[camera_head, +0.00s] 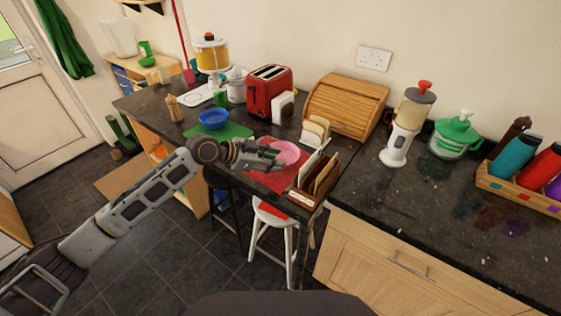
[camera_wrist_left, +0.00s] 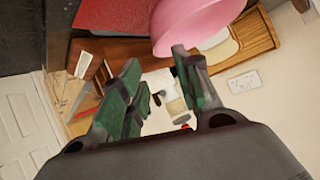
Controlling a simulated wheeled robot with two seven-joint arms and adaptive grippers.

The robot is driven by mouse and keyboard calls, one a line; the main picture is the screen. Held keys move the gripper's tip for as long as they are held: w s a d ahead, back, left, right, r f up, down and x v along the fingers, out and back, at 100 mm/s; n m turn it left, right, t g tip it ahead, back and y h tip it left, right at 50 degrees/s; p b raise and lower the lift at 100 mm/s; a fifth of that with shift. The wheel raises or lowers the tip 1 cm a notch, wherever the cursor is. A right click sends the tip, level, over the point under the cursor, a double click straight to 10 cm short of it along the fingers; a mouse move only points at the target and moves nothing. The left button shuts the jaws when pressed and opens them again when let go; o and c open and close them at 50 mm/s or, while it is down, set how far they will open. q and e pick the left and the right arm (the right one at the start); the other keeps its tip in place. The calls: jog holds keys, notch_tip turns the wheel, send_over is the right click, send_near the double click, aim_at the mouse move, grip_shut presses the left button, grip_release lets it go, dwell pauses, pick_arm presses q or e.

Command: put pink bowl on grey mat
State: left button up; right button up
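The pink bowl (camera_head: 287,152) stands on a red mat (camera_head: 262,181) at the counter's edge; it also shows at the top of the left wrist view (camera_wrist_left: 190,22). My left gripper (camera_head: 277,157) is at the bowl's left side. In the left wrist view its two green-padded fingers (camera_wrist_left: 155,80) are spread, with nothing between them. The right finger's tip overlaps the bowl's edge; I cannot tell whether they touch. No mat is clearly grey; a pale flat sheet (camera_head: 197,96) lies at the back left of the counter. My right gripper is not in view.
A blue bowl (camera_head: 213,118) stands on a green mat (camera_head: 226,132) to the left. A wooden rack (camera_head: 315,181) is close on the pink bowl's right. A red toaster (camera_head: 269,90) and a bread box (camera_head: 345,105) stand behind. A pepper mill (camera_head: 174,108) stands near the pale sheet.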

pick_arm(q)
jog(key=shift+v, duration=2.75)
